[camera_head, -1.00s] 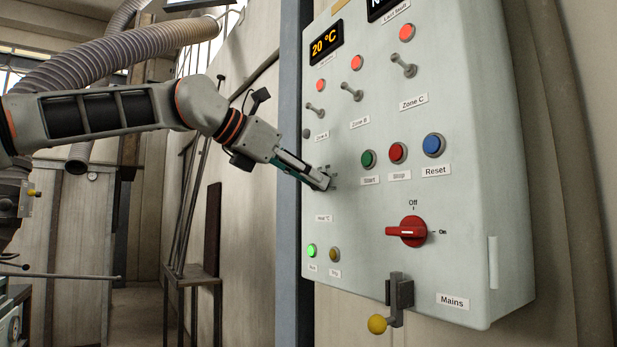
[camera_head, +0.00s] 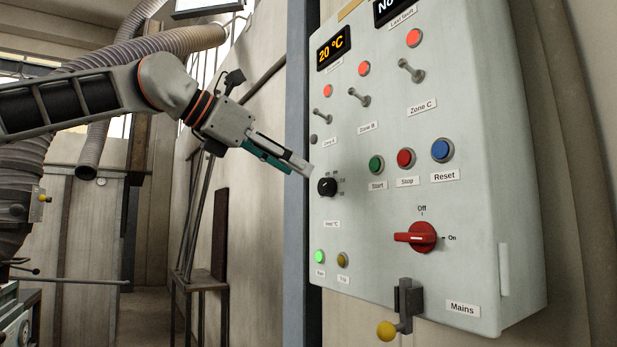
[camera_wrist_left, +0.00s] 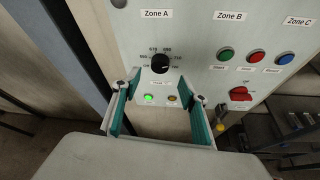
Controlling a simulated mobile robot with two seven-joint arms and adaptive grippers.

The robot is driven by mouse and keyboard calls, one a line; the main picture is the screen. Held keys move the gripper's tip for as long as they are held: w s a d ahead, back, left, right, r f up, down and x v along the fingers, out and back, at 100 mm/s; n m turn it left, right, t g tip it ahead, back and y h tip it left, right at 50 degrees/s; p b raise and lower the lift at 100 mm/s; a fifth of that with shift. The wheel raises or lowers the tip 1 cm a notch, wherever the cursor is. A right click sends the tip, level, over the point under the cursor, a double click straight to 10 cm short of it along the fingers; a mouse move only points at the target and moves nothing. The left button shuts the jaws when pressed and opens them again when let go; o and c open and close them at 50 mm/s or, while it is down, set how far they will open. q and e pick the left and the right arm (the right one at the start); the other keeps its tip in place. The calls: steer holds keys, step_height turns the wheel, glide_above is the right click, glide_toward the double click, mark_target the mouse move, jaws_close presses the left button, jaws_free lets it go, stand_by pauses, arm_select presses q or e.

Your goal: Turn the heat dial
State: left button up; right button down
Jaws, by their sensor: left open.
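The heat dial (camera_head: 327,187) is a small black round knob low on the left side of the pale control panel (camera_head: 470,215). Its label reads "Heat °C". The dial (camera_wrist_left: 160,63) also shows in the left wrist view, with a number scale around it and a light pointer mark. My left gripper (camera_head: 306,170) is open and empty, just off the panel, a little above and left of the dial in the head view. In the left wrist view its two fingers (camera_wrist_left: 160,92) are spread wide and the dial lies beyond them, untouched. My right gripper is not seen.
The display (camera_head: 334,49) reads 20 °C. Start (camera_head: 376,165), Stop (camera_head: 406,159) and Reset (camera_head: 442,150) buttons sit right of the dial. A red mains switch (camera_head: 423,237) and a yellow-knobbed lever (camera_head: 387,331) are lower. A green lamp (camera_head: 319,256) is lit.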

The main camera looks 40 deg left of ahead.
arm_select(q)
steer(key=v, duration=0.5)
steer(key=shift+w, duration=0.1)
stand_by(0.4)
